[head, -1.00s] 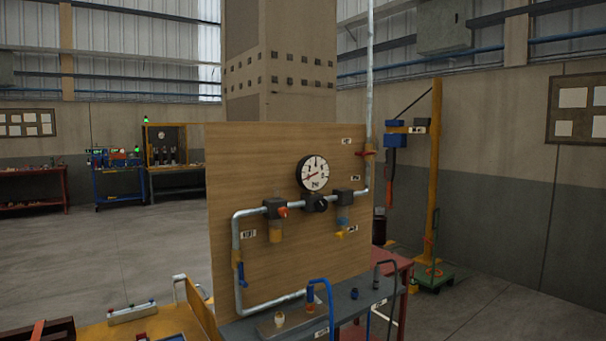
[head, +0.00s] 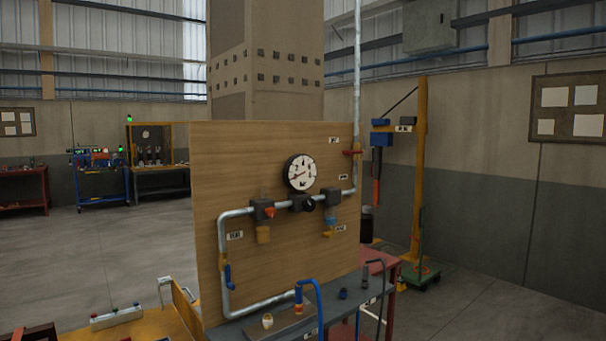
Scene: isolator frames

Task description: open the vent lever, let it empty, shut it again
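A wooden panel (head: 225,160) carries a grey pipe loop with a round white dial gauge (head: 300,172). A red lever (head: 352,152) sits crosswise on the upright pipe at the panel's upper right. A blue lever (head: 228,275) lies along the left pipe run. An orange-red knob (head: 270,212) is on the left block, and a small yellow lever (head: 328,234) is under the right block. The label tags are too small to read, so I cannot tell which is the vent lever. The gauge needle is too small to read surely. My gripper is out of view.
A grey bench (head: 340,311) stands before the panel, with a blue hooked tube (head: 312,287) and small fittings. A yellow post (head: 420,170) with a green cart (head: 421,275) stands right. Open floor (head: 110,250) lies left.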

